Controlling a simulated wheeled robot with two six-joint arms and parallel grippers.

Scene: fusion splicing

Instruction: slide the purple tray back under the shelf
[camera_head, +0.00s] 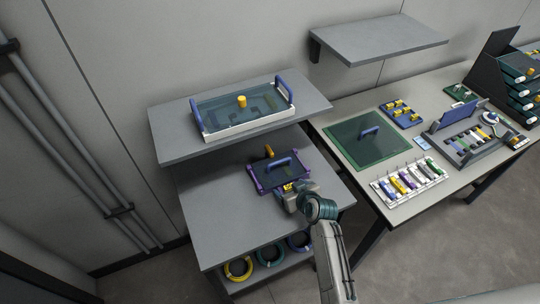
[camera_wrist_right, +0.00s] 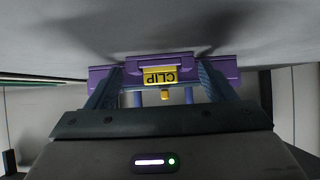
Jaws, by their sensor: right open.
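The purple tray (camera_head: 260,187) lies on the lower grey board, in front of the overhanging upper shelf (camera_head: 180,138). It has a dark inside, a blue handle (camera_head: 280,161) and a yellow knob (camera_head: 269,150). My right gripper (camera_head: 289,188) is at the tray's near edge. In the right wrist view the purple tray (camera_wrist_right: 222,64) shows upside down with a yellow CLIP label (camera_wrist_right: 160,77). The fingers of my right gripper (camera_wrist_right: 160,88) stand apart on either side of the label; I cannot tell if they touch the tray. My left gripper is out of view.
A white tray (camera_head: 238,132) with blue handles stands on the upper shelf. Coiled cables (camera_head: 238,269) sit below the lower board. A table (camera_head: 400,212) on the right holds a green mat (camera_head: 365,148) and several parts. The lower board (camera_head: 225,220) is clear left of the tray.

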